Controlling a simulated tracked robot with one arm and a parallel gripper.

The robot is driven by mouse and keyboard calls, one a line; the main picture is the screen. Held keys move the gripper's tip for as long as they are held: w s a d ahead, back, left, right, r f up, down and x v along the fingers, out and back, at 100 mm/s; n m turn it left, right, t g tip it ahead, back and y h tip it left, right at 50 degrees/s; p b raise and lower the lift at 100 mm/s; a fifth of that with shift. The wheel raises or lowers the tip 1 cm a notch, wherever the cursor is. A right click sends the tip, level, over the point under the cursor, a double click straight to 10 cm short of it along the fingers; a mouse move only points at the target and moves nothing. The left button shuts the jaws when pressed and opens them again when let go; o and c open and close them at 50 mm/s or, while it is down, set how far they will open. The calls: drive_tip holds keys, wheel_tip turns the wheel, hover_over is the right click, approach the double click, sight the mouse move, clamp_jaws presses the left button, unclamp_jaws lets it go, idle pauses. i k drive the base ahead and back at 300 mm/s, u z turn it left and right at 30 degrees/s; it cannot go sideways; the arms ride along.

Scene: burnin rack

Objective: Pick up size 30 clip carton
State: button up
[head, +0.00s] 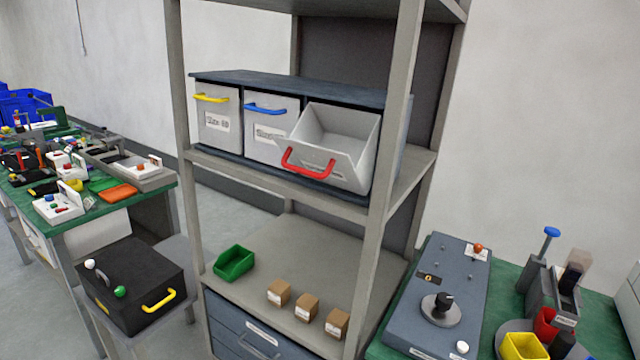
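Three small brown cartons stand in a slanting row on the lower shelf of the rack: a left one (279,292), a middle one (307,307) and a right one (337,323). Each has a white label on its front, too small to read, so I cannot tell which is size 30. My gripper is not in view.
A green bin (234,262) stands left of the cartons. Above, a tilt bin with a red handle (308,163) hangs open beside two shut ones. A rack post (378,215) rises right of the cartons. A black case (130,280) stands at left, a grey control panel (440,290) at right.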

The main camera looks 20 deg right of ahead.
sight(337, 324)
drive_tip(key=u, duration=0.35)
drive_tip(key=i, duration=1.25)
drive_tip(key=z, duration=0.35)
